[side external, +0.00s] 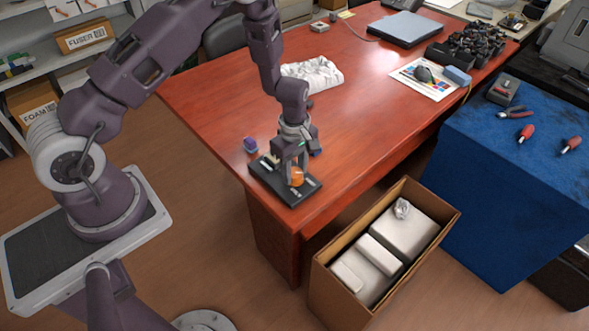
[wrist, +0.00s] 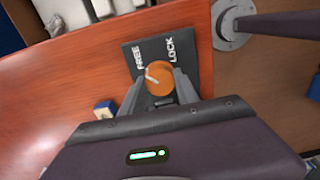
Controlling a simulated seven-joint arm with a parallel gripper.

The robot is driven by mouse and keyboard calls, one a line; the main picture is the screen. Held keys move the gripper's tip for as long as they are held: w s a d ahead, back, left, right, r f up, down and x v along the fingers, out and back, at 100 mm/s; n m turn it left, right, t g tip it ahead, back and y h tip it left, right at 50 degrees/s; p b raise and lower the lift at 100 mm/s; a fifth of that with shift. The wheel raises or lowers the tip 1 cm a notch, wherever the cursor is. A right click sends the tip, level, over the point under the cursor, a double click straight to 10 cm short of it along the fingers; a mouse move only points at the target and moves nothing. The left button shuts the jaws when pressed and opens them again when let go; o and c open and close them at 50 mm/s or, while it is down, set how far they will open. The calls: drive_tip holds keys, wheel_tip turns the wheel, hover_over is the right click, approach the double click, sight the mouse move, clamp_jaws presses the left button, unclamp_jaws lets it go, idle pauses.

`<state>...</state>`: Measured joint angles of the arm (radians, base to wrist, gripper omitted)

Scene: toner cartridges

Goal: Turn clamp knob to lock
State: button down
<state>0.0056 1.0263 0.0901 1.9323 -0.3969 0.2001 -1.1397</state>
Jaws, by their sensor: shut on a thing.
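The orange clamp knob (side external: 297,177) sits on a black plate (side external: 304,195) near the front corner of the red-brown table. In the wrist view the knob (wrist: 160,76) is round, with a white pointer line on its left, angled toward the FREE side. The words FREE and LOCK are printed on the plate (wrist: 190,92). My gripper (side external: 294,171) points down over the plate. In the wrist view my gripper (wrist: 160,80) has one finger on each side of the knob, shut on it. The lower part of the knob is partly hidden by the fingers.
A small purple-blue block (side external: 250,144) lies left of the plate. A crumpled white cloth (side external: 314,73) lies farther back. An open cardboard box (side external: 326,277) with white packages stands on the floor by the table. A blue-covered table (side external: 500,180) with tools is at right.

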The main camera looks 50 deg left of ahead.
drive_tip(key=shift+m, duration=0.3)
drive_tip(key=m, duration=0.3)
drive_tip(key=shift+m, duration=0.4)
drive_tip(key=m, duration=0.4)
drive_tip(key=shift+m, duration=0.3)
drive_tip(key=m, duration=0.4)
drive_tip(key=shift+w, duration=0.1)
drive_tip(key=shift+r+m, duration=0.1)
drive_tip(key=shift+m, duration=2.3)
drive_tip(key=c, duration=0.9)
unclamp_jaws()
